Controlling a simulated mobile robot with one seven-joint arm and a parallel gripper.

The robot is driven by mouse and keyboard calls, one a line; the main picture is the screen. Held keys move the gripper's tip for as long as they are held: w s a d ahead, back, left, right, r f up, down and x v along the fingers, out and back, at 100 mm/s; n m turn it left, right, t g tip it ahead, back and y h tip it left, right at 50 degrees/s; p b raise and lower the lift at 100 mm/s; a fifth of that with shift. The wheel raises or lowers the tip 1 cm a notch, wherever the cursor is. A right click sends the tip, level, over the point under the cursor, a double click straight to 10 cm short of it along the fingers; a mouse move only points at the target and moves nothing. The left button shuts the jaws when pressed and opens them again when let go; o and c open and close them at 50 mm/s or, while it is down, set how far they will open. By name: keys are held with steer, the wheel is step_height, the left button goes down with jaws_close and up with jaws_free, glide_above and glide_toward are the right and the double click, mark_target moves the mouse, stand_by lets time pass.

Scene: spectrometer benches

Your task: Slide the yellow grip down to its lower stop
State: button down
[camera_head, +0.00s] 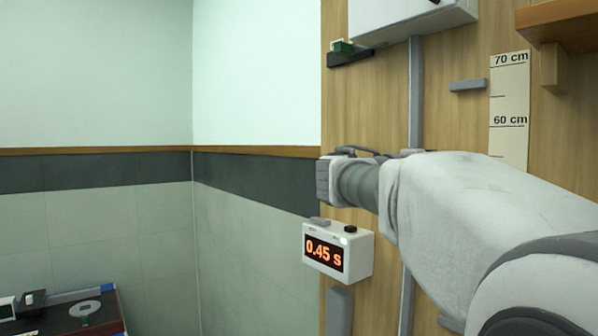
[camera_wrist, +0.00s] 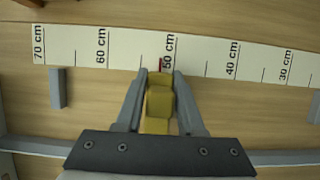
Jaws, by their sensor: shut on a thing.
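The yellow grip (camera_wrist: 158,103) sits between the two grey fingers of my gripper (camera_wrist: 160,74) in the wrist view, and the gripper is shut on it. A small red pointer (camera_wrist: 161,64) beyond the grip lies at about the 50 cm mark of the white scale (camera_wrist: 130,48). A grey block (camera_wrist: 315,105) shows near the low end of the scale, at the right picture edge. Another grey block (camera_wrist: 57,88) stands near the high end. In the head view my arm hides the yellow grip.
A grey rail (camera_head: 415,95) runs up the wooden board (camera_head: 375,95). A white timer box (camera_head: 362,262) reading 0.45 s is left of the rail. A white box (camera_head: 410,18) is above, and a wooden shelf (camera_head: 565,25) is at upper right.

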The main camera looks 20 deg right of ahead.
step_height(320, 180, down, 28)
steer(key=b, duration=2.3)
steer(key=shift+r, duration=0.15)
steer(key=shift+f, duration=0.2)
steer(key=c, duration=0.8)
jaws_free()
steer(key=shift+c, duration=0.2)
steer(key=shift+o, duration=1)
steer(key=shift+r, duration=0.15)
steer(key=a+p, duration=0.2)
steer(key=a, duration=1.5)
steer(key=shift+a, duration=0.25)
